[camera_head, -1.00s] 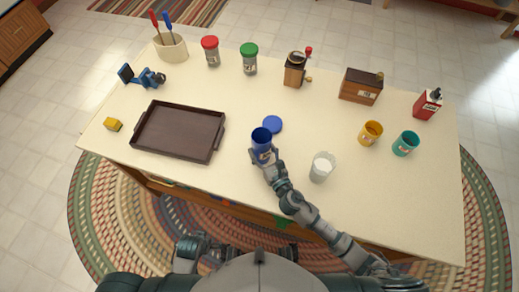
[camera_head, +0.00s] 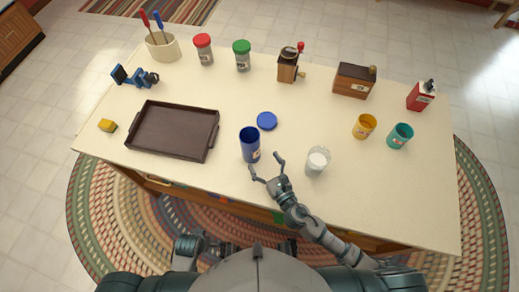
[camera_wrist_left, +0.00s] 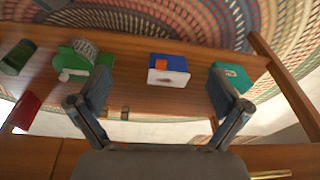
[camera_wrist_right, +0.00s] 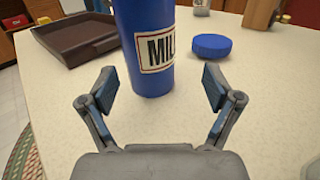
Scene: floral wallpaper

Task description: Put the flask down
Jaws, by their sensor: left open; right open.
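The blue flask (camera_head: 250,146) stands upright and uncapped on the cream table, just right of the tray. In the right wrist view the flask (camera_wrist_right: 150,50) shows a label starting "MIL". Its blue lid (camera_head: 267,121) lies flat on the table behind and to the right. My right gripper (camera_head: 266,168) is open and empty, its fingers apart from the flask, on its near right side. My left gripper (camera_wrist_left: 160,95) is open and empty in its wrist view, in front of a wooden surface with several small objects.
A dark tray (camera_head: 173,130) lies to the left. A white cup (camera_head: 317,161) stands close to the right of my right gripper. Yellow (camera_head: 364,126) and teal (camera_head: 400,136) cups stand farther right. Jars, a grinder (camera_head: 289,65) and a wooden box (camera_head: 354,81) line the back.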

